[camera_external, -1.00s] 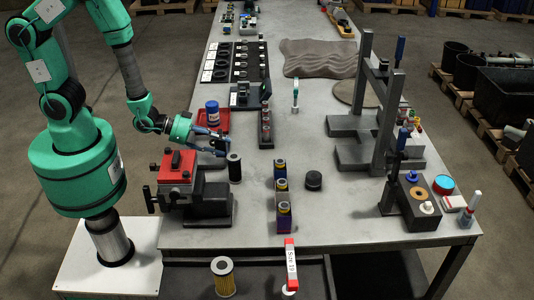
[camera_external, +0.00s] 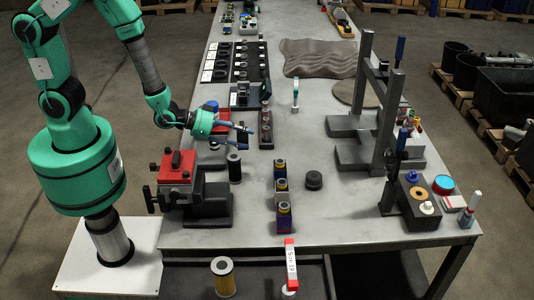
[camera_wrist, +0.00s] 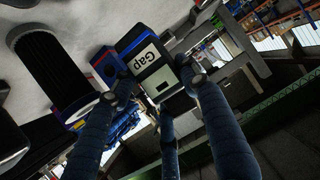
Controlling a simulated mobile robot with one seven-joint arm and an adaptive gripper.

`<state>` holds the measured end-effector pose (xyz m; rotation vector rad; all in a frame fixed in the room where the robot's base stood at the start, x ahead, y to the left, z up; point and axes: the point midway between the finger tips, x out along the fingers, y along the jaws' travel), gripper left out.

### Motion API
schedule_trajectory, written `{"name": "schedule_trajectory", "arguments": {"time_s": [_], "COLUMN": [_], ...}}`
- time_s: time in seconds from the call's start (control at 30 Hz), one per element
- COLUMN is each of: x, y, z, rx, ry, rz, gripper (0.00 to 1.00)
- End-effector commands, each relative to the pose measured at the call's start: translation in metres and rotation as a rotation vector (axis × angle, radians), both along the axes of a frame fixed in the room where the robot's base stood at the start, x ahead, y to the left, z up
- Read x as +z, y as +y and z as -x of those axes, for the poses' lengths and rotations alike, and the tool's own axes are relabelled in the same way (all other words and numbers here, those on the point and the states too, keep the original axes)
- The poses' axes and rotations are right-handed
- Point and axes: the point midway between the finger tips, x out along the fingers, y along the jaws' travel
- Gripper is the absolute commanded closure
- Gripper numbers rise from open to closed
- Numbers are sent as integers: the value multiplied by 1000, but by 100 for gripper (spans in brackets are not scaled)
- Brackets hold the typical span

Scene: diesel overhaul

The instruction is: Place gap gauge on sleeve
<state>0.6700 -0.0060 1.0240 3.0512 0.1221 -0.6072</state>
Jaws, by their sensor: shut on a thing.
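A small dark block with a white label reading "Gap" (camera_wrist: 148,62) is the gap gauge. In the wrist view it sits between the dark blue fingers of my gripper (camera_wrist: 158,92), which is shut on it. In the external view my gripper (camera_external: 244,134) is above the left part of the table, near the tall narrow rack; the gauge is too small to make out there. A black ribbed cylinder (camera_external: 234,168), which may be the sleeve, stands upright below and left of my gripper, apart from it. A similar dark ribbed cylinder (camera_wrist: 52,58) shows at upper left in the wrist view.
A red-topped vise (camera_external: 178,178) stands at the table's near left. Stacked small boxes (camera_external: 283,205) and a short black cylinder (camera_external: 313,180) are in the middle. A grey press frame (camera_external: 385,130) stands at right. Bare table (camera_external: 345,220) lies between.

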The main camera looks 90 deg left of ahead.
Motion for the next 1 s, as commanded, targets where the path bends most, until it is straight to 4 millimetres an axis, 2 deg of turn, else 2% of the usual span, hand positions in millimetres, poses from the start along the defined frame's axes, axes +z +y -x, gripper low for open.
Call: {"name": "schedule_trajectory", "arguments": {"time_s": [0.03, 0.1, 0.4, 0.7, 1.0], "x": [9, 16, 43, 61, 73], "y": [-2, -4, -24, -59, -105], "z": [-18, -40, -122, -186, -233], "rx": [17, 46, 162, 253, 313], "ry": [-5, -5, -6, -8, -11], "rz": [2, 6, 20, 33, 43], "gripper": [94, 94, 94, 94, 94]}}
